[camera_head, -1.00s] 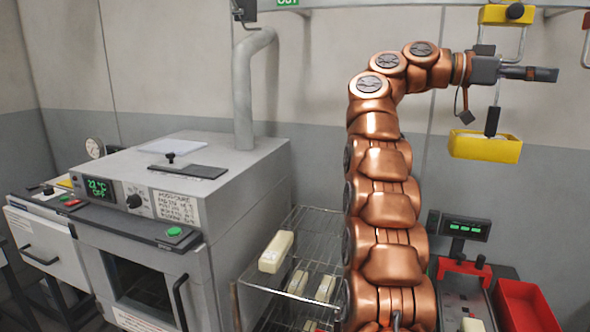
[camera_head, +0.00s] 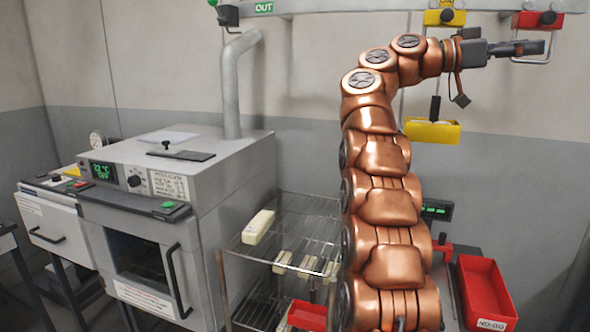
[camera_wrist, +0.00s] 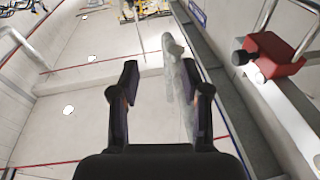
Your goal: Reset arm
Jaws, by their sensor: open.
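My copper-coloured arm (camera_head: 382,200) rises in the middle right of the head view and bends to the right at the top. My gripper (camera_head: 540,47) points right, high against the pale wall. In the wrist view my gripper (camera_wrist: 162,80) has its two dark fingers spread apart, with nothing between them. A grey pipe-like shape shows beyond the fingers.
A rail (camera_head: 330,6) runs along the top, with a yellow hanger and tray (camera_head: 432,131) and a red block (camera_head: 538,20) near my gripper. A grey oven (camera_head: 225,175), wire rack (camera_head: 300,228) and red bin (camera_head: 486,290) stand below.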

